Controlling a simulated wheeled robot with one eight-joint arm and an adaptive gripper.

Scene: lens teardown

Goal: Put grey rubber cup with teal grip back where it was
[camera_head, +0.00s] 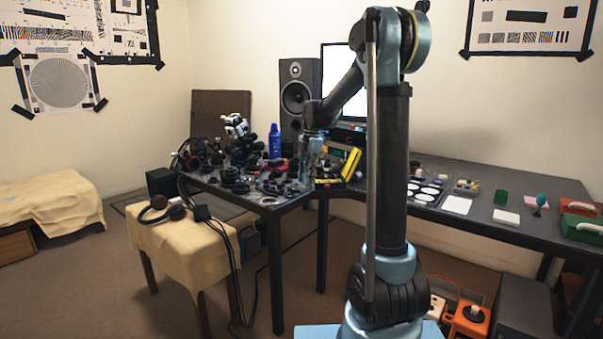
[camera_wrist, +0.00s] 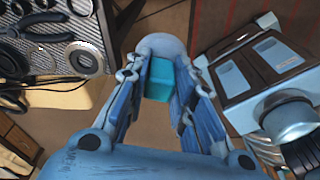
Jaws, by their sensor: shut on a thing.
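My gripper (camera_wrist: 160,62) is shut on the teal grip (camera_wrist: 158,82) of the grey rubber cup, which shows between its two blue fingers in the wrist view. In the head view my gripper (camera_head: 313,148) is small and hangs by the dark table, near the blue bottle. The cup cannot be told apart there.
The dark table (camera_head: 268,200) is crowded with black lens parts; a blue bottle (camera_head: 274,141) and a yellow item (camera_head: 351,163) stand near the gripper. The right-hand table (camera_head: 478,228) holds pads and boxes.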

